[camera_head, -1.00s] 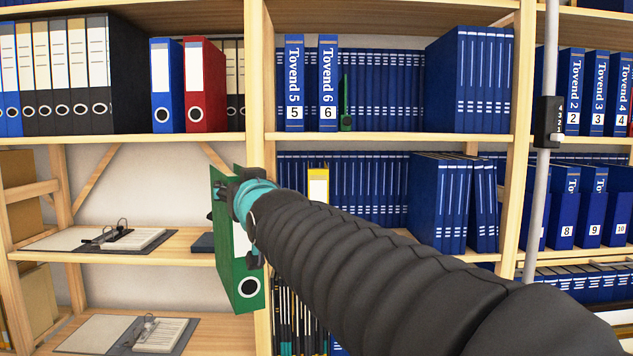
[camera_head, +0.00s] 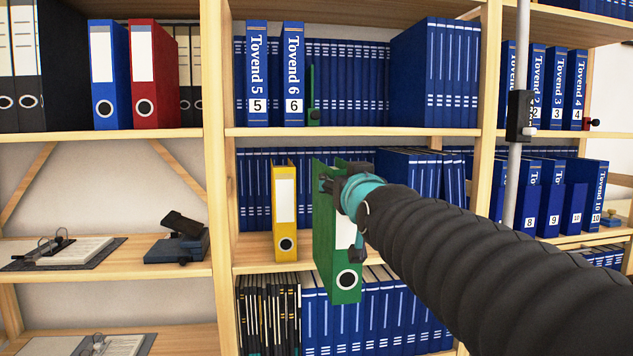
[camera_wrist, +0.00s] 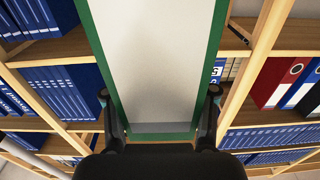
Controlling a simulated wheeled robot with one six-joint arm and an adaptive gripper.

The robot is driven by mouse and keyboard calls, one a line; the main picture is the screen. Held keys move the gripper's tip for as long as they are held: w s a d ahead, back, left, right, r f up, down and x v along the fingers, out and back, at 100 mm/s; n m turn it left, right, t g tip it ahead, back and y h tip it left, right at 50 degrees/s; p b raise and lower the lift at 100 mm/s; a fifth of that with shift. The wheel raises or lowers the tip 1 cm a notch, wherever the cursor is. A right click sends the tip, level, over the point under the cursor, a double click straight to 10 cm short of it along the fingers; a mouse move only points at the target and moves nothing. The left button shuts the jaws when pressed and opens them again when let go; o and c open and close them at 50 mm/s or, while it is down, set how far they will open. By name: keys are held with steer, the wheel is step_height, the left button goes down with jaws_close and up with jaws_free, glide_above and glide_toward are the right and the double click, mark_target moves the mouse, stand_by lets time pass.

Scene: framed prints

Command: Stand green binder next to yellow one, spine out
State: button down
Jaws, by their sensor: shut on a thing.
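The green binder (camera_head: 324,240) is upright in my gripper (camera_head: 345,195), its spine with white label and ring hole facing the head camera. It hangs in front of the middle shelf, just right of the yellow binder (camera_head: 285,212), with a narrow gap between them in the picture. The yellow binder stands upright on that shelf, spine out. In the wrist view, the green binder (camera_wrist: 212,50) fills the middle, its white label between the two fingers of my gripper (camera_wrist: 160,105). My gripper covers part of its spine.
Blue volumes (camera_head: 420,165) stand right of the green binder on the same shelf. A wooden upright (camera_head: 217,180) bounds the bay at left. A dark hole punch (camera_head: 178,242) sits in the left bay. Dark and blue books (camera_head: 330,325) fill the shelf below.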

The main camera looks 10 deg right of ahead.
steer(key=shift+s+d+b, duration=0.1)
steer(key=shift+s+b, duration=0.05)
steer(key=shift+b, duration=0.45)
steer(key=w+f, duration=0.2)
steer(key=w, duration=2.4)
steer(key=shift+f+b, duration=0.25)
steer(key=shift+b, duration=0.15)
stand_by(1.3)
stand_by(0.3)
